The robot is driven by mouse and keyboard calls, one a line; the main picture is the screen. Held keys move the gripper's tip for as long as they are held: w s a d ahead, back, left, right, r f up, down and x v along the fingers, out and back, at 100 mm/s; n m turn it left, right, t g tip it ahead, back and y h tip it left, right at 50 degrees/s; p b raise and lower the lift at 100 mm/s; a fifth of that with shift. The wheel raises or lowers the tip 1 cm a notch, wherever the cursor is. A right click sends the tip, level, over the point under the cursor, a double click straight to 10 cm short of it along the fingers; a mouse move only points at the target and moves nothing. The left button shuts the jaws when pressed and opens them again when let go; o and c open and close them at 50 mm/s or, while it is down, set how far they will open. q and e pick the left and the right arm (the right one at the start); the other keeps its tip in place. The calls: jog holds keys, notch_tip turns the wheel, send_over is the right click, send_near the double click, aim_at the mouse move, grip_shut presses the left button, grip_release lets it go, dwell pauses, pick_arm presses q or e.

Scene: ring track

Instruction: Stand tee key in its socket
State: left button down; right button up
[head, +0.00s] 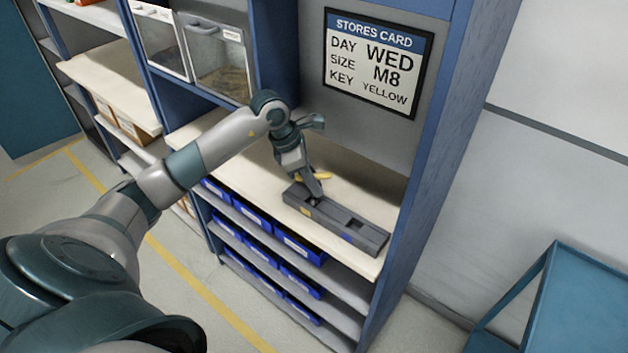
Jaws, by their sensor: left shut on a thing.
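The yellow tee key (323,177) shows as a short yellow bar beside my left gripper's fingers, above the cream shelf; the rest of it is hidden. My left gripper (314,188) points down and is shut on the tee key, over the left part of a dark grey socket block (345,226). The block lies along the shelf's front edge and has dark recesses in its top. I cannot tell whether the key's lower end is inside a recess. My right gripper is not in view.
The stores card (372,62) on the back panel reads WED, M8, KEY YELLOW. Blue bins (298,246) fill the racks below the shelf (375,187). A blue upright (430,150) bounds it on the right. Clear-fronted bins (218,62) stand upper left. A teal table (580,300) is lower right.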

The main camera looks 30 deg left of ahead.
pick_arm(q)
jog(key=shift+f, duration=0.2)
jog(key=c, duration=1.7)
grip_release()
jog(key=shift+r, duration=0.1)
jog(key=shift+c, duration=0.2)
